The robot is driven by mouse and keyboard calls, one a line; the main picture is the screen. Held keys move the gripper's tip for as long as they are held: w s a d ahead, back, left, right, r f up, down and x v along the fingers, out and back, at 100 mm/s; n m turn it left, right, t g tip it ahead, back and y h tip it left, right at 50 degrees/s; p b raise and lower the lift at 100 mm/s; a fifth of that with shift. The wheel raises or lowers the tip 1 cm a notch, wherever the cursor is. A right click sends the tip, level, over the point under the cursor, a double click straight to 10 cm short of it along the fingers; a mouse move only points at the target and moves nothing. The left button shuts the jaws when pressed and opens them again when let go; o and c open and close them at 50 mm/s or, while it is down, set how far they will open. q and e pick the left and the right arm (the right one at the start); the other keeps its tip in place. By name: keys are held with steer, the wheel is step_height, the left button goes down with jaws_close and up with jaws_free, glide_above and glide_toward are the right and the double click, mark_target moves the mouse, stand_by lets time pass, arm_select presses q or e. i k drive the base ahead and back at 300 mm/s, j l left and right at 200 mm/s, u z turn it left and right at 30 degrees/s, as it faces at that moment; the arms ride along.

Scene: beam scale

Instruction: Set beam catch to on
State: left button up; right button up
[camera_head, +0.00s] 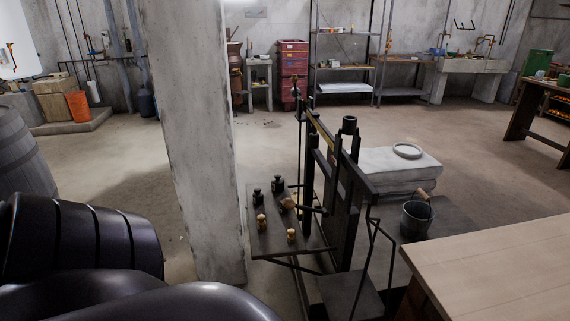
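A dark metal beam scale (343,215) stands upright in the middle of the view. Its narrow beam (320,128), with a brass-coloured strip, runs along the top between dark uprights. A wooden-looking piece (288,203) sits beside a dark bar at the scale's side. I cannot tell for certain which part is the beam catch or how it is set. A dark side shelf (277,241) on the scale holds black weights (277,184) and small brown knobbed pieces (291,236). Neither of my grippers shows. Dark rounded parts of my own body fill the lower left.
A concrete pillar (193,140) stands close to the left of the scale. A wooden table (500,265) is at the lower right. A bucket (416,219) and stacked pale sacks (385,165) with a round dish (407,150) are right of the scale. Floor behind is open.

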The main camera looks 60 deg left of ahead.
mark_target(289, 203)
steer(key=j, duration=0.9)
steer(key=k+j+z, duration=0.1)
steer(key=j, duration=0.8)
